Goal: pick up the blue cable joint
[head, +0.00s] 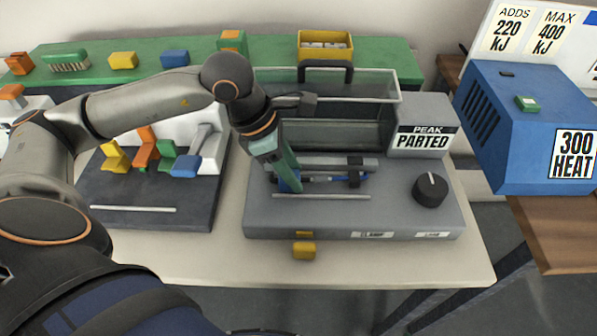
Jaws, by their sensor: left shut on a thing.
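My left gripper (288,181) reaches down from above onto the grey machine (262,215). It is shut on the blue cable joint (295,184), of which a small blue part shows at the fingertips. The fingers hide much of it. To the right of the fingers a thin blue and dark length (335,180) runs to a black clamp-like block (355,172). I cannot tell whether the joint is clear of the machine's bed. My right gripper is not in view.
A clear-walled cover with a black handle (325,66) stands behind the fingers. A black knob (430,189) is to the right. A lever stand (120,215) is left, a green mat (275,48) at the back, a blue heater box (500,140) at right.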

